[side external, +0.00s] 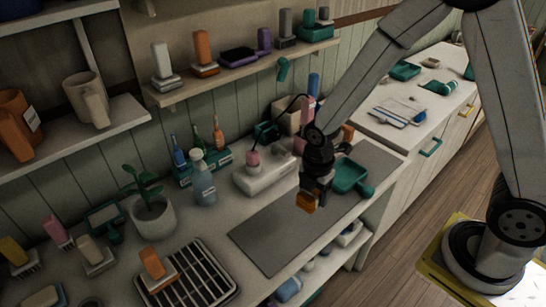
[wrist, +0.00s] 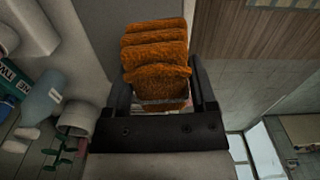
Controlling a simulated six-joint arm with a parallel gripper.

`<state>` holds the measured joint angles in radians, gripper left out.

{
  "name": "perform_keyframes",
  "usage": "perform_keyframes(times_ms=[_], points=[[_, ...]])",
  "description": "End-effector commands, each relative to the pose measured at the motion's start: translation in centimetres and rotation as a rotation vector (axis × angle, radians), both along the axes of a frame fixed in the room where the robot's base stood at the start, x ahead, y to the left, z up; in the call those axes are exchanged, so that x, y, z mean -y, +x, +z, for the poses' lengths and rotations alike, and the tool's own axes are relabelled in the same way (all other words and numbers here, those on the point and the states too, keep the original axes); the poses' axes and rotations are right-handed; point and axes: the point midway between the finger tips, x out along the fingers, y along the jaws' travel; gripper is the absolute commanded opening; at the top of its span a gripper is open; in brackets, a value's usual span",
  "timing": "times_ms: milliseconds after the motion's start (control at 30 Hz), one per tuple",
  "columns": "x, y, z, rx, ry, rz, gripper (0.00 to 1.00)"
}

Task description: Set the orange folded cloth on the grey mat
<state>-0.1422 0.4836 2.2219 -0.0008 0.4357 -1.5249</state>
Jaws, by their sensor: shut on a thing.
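The orange folded cloth (side external: 307,203) is held in my gripper (side external: 316,188), which is shut on it. In the wrist view the folded layers of the cloth (wrist: 156,48) stand out beyond the two dark fingers. The grey mat (side external: 275,240) lies flat on the counter. In the side view the cloth appears over the middle of the mat and seems to hang above it; the exact gap is hard to tell. The near-left part of the mat is bare.
A teal scoop-like dish (side external: 350,175) sits by the mat's right part. A white box with a pink-topped item (side external: 265,172) stands behind the mat. A black rack (side external: 190,280), a potted plant (side external: 153,215) and a blue bottle (side external: 202,182) stand to the left.

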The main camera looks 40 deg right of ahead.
Motion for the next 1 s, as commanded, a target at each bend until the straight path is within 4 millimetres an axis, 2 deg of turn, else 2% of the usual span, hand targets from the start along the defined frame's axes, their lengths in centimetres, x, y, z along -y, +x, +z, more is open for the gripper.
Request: perform_keyframes(times_ms=[200,500,733,1000], points=[[-3.6,4.1,-1.3,-0.001,0.0,0.017,0.0],[-8.9,8.4,-3.3,0.0,-0.001,0.035,0.0],[-11.8,10.0,-4.3,-0.001,-0.001,0.041,0.0],[-12.6,10.5,-4.6,0.0,-0.001,0.042,0.0]])
